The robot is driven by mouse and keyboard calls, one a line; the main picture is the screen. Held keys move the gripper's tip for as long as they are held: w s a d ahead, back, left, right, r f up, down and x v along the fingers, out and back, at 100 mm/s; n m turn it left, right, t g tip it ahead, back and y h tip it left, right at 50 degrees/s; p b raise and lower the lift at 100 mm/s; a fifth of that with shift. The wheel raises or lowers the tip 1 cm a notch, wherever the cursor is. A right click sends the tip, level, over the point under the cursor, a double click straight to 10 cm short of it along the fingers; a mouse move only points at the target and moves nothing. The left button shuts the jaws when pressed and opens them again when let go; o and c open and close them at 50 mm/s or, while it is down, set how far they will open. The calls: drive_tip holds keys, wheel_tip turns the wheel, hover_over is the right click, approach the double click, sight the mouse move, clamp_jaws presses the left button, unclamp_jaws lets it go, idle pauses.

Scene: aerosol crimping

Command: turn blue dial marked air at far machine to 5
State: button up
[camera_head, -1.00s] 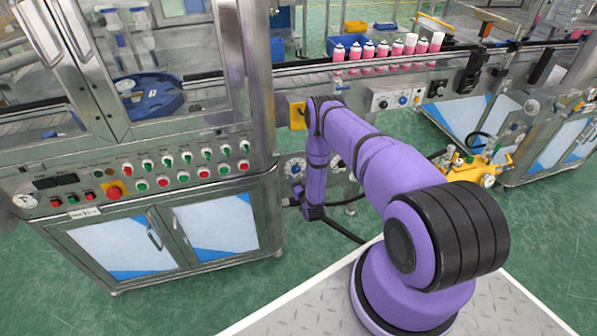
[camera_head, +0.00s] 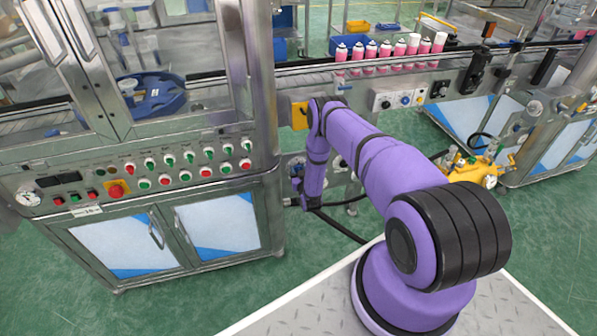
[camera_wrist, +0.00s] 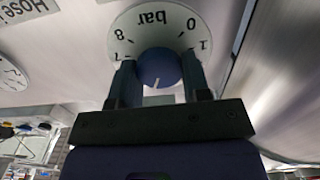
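The blue dial (camera_wrist: 158,68) sits at the centre of a round white scale (camera_wrist: 125,38) marked "bar" in the wrist view. The scale appears upside down there, with 0, 1, 7 and 8 readable. The other numbers are hidden behind the dial and my gripper. A white pointer line on the dial points toward the bottom of the picture. My gripper (camera_wrist: 160,75) has one finger on each side of the dial, with no clear gap, and looks shut on it.
In the wrist view, a second white gauge (camera_wrist: 12,75) and a label (camera_wrist: 25,8) lie at the left. In the head view, a cabinet with a button panel (camera_head: 150,170) stands left of my arm. A yellow device (camera_head: 478,172) is at the right.

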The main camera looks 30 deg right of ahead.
drive_tip(key=shift+m, duration=1)
drive_tip(key=o, duration=0.9)
drive_tip(key=shift+s, duration=0.1)
drive_tip(key=v, duration=1)
drive_tip(key=shift+s+a, duration=0.1)
drive_tip(key=shift+s, duration=0.25)
